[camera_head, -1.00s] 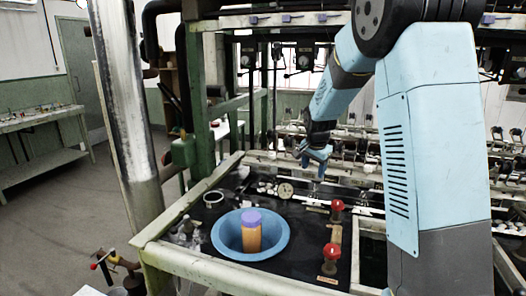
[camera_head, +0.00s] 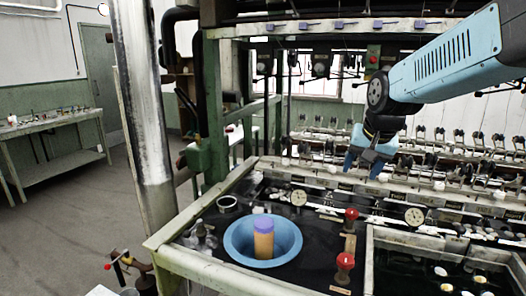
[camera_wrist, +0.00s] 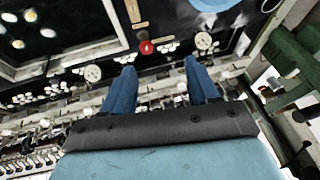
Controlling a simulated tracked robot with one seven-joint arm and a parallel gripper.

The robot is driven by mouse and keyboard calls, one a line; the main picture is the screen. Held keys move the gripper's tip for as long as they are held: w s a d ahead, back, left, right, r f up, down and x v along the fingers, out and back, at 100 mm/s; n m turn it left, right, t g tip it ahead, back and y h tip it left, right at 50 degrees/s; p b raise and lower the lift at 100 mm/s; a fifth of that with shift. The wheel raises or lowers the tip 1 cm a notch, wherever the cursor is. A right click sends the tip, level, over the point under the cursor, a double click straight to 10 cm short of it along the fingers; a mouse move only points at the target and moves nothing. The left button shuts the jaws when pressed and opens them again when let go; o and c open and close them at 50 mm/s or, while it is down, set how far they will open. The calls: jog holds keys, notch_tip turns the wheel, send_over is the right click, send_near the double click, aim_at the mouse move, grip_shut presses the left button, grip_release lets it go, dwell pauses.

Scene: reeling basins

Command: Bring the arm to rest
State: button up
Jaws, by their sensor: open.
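My gripper (camera_head: 364,166) hangs above the rail at the back of the black basin table, to the right in the head view. In the wrist view my gripper (camera_wrist: 163,85) shows its two blue fingers spread apart with nothing between them. My light-blue arm reaches in from the upper right of the head view. A blue bowl (camera_head: 236,240) stands on the table, left of and nearer than the gripper. An orange cylinder with a purple top (camera_head: 263,240) stands upright in the bowl, apart from the gripper.
Two red knobs (camera_head: 345,261) stand right of the bowl. A metal post (camera_head: 140,110) rises at the left. The reeling machine's rails (camera_head: 430,195) and several small fittings fill the right and back. A side table (camera_head: 55,125) is far left, with open floor before it.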

jog(key=s+n, duration=0.4)
jog(key=s, duration=1.2)
jog(key=shift+s+a+t, duration=0.2)
jog(key=shift+s+t, duration=0.1)
jog(key=shift+s, duration=0.05)
